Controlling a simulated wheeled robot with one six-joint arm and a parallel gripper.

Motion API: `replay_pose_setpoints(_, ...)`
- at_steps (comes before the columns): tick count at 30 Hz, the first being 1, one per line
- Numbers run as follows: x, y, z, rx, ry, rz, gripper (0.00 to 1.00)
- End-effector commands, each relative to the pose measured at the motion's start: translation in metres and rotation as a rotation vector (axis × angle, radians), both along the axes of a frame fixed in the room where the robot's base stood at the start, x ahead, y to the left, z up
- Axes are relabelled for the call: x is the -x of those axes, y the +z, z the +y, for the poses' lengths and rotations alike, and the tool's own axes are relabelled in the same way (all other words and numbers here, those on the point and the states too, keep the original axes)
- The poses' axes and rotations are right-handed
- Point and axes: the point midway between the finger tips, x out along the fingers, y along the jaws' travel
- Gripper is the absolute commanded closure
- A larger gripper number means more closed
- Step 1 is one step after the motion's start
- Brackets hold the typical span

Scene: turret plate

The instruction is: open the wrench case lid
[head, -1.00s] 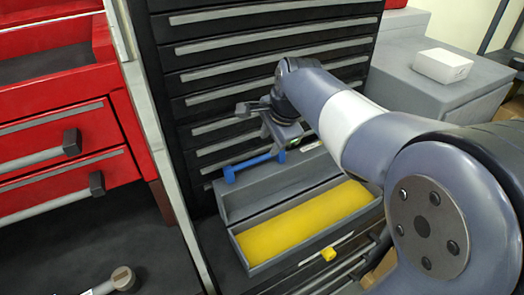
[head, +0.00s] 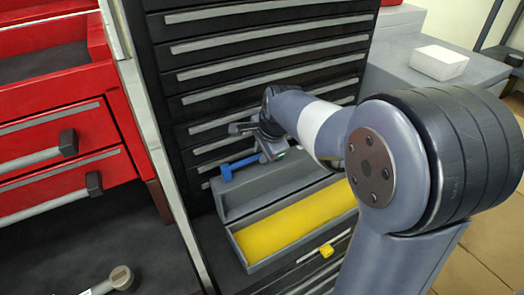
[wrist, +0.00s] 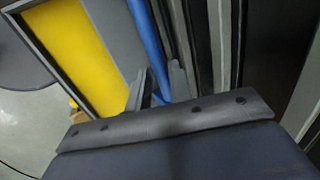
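The grey wrench case (head: 236,246) stands with its yellow interior (head: 290,225) exposed. Its grey lid (head: 240,200) is raised at the back, by the black drawer fronts. A blue handle (head: 239,164) runs along the lid's upper edge. My gripper (head: 272,152) is at the right end of this handle and partly hides it. In the wrist view, the fingers of my gripper (wrist: 158,82) are apart, with the blue handle (wrist: 148,40) running between them. I cannot tell whether they touch it. The yellow interior (wrist: 70,50) shows at the left there.
A black drawer cabinet (head: 265,67) rises behind the case. A red drawer unit (head: 60,130) stands left, and a grey cabinet (head: 478,72) with a white box (head: 439,62) stands right.

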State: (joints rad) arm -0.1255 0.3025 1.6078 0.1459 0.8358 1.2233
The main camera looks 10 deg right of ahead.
Motion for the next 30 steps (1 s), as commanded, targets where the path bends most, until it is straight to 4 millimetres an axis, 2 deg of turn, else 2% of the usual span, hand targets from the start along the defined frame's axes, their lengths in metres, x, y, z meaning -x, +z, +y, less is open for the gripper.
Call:
replay_pose_setpoints(1, 0.000, 0.000, 0.000, 0.000, 0.000, 0.000, 0.84)
replay_pose_setpoints(7, 0.000, 0.000, 0.000, 0.000, 0.000, 0.000, 1.00)
replay_pose_setpoints(20, 0.001, 0.000, 0.000, -0.002, 0.000, -0.004, 1.00)
replay_pose_setpoints(30, 0.024, 0.000, -0.010, -0.042, -0.001, -0.101, 1.00)
